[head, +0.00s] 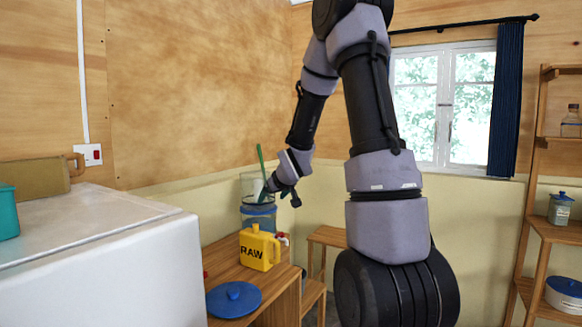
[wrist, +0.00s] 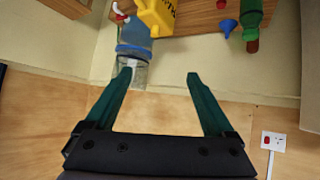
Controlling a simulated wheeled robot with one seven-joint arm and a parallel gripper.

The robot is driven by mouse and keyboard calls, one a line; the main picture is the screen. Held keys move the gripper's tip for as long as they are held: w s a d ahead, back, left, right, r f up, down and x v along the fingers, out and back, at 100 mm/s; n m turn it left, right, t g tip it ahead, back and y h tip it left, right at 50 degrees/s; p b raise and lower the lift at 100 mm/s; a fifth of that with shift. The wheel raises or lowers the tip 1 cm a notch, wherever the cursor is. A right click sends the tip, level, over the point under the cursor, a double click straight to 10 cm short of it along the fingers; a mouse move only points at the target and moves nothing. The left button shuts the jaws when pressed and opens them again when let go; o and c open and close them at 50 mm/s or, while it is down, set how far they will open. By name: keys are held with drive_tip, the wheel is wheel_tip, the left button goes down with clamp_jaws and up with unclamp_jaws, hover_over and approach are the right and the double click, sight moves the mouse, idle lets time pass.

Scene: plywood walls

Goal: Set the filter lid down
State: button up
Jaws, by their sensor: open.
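The water filter (head: 257,217) stands behind the yellow jug, clear with blue bands and no lid on top. It also shows in the wrist view (wrist: 133,50). My gripper (head: 260,173) is open and empty at the filter's top, apart from the lid. In the wrist view my gripper (wrist: 160,73) has its left fingertip overlapping the filter's top; contact cannot be told.
A yellow jug marked RAW (head: 258,250) stands between lid and filter. The wrist view shows a blue funnel (wrist: 228,26) and a green bottle (wrist: 251,22). A white-topped cabinet (head: 100,265) is at left, a small wooden stool (head: 327,237) behind, shelves (head: 545,228) at right.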

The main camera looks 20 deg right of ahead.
drive_tip(key=s+a+r+m+g, duration=0.1)
drive_tip(key=s+r, duration=0.4)
drive_tip(key=s, duration=0.6)
drive_tip(key=s+a+r+m+g+y, duration=0.1)
drive_tip(key=s+a+r, duration=0.3)
drive_tip(key=s, duration=0.7)
drive_tip(key=s+a+r+m+g+y, duration=0.1)
drive_tip(key=s+a+r+m, duration=0.1)
drive_tip(key=s+r, duration=0.4)
drive_tip(key=s+m, duration=0.1)
drive_tip(key=s, duration=0.4)
drive_tip(key=shift+a+r+g, duration=0.25)
drive_tip(key=shift+a+g, duration=0.05)
drive_tip(key=shift+a, duration=0.1)
